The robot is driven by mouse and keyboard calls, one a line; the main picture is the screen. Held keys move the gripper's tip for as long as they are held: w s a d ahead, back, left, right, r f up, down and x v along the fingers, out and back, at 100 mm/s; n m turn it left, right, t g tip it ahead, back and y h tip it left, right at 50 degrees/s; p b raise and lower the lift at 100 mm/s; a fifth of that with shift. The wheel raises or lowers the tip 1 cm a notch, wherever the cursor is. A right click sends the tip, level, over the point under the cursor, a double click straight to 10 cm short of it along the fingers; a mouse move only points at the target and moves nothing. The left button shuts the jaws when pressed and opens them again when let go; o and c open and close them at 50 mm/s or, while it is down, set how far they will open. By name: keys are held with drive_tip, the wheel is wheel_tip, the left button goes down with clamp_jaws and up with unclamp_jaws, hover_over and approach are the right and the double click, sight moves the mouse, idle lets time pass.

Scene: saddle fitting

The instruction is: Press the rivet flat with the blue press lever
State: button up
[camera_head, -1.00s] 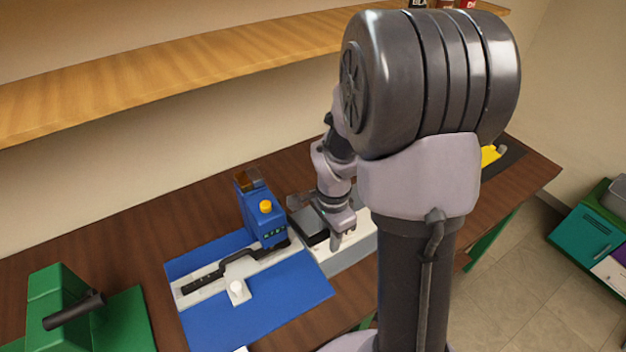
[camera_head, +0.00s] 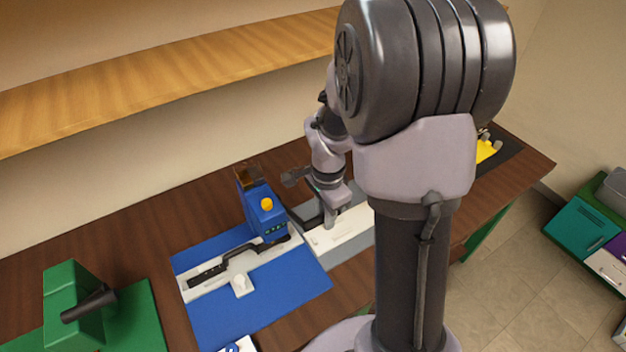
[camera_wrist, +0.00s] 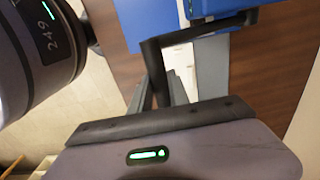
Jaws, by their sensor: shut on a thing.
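My gripper (camera_head: 328,220) points down just right of the press, over a pale block, and is partly hidden by my arm. In the wrist view, a dark bent lever (camera_wrist: 195,33) runs from beside the blue body (camera_wrist: 165,14) to between my fingers (camera_wrist: 164,92). My gripper appears shut on this lever; the exact contact is hard to see. A dark jointed bar (camera_head: 232,262) lies along the pale strip in front of the press. I cannot make out the rivet.
A green press (camera_head: 75,300) with a dark handle stands at the left. A wooden shelf (camera_head: 150,90) runs above the table. A yellow object (camera_head: 487,150) lies at the far right of the table. My arm hides much of the table's right side.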

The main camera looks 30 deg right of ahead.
drive_tip(key=w+r+p, duration=0.3)
drive_tip(key=w+r, duration=0.1)
drive_tip(key=r, duration=0.1)
drive_tip(key=shift+w+p, duration=0.2)
drive_tip(key=shift+p, duration=0.15)
drive_tip(key=shift+o, duration=0.3)
drive_tip(key=shift+w+r+p, duration=0.55)
drive_tip(key=shift+w+r, duration=0.05)
drive_tip(key=shift+w, duration=0.1)
drive_tip(key=shift+o, duration=0.7)
drive_tip(key=shift+w, duration=0.1)
drive_tip(key=o, duration=0.7)
drive_tip(key=shift+w+f, duration=0.1)
